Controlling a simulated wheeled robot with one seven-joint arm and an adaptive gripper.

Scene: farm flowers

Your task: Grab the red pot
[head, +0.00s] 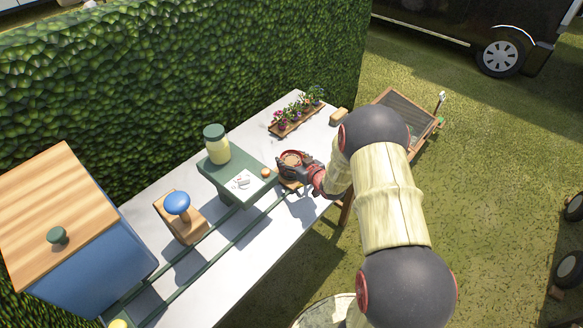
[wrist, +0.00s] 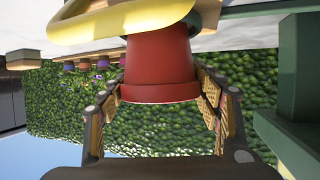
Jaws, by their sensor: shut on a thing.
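The red pot (head: 291,158) is near the right edge of the white table, and its top looks brownish. In the wrist view the red pot (wrist: 160,62) fills the space between the fingers, its wide rim toward the bottom of the picture. My gripper (head: 305,171) reaches it from the right and is shut on it; the gripper also shows in the wrist view (wrist: 160,85).
A green stand (head: 228,178) with a jar (head: 216,145) is left of the pot. A flower planter (head: 296,116) sits behind. Further left are a blue-knobbed wooden block (head: 180,216) and a blue box (head: 85,245). A hedge (head: 190,70) borders the white table (head: 255,250).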

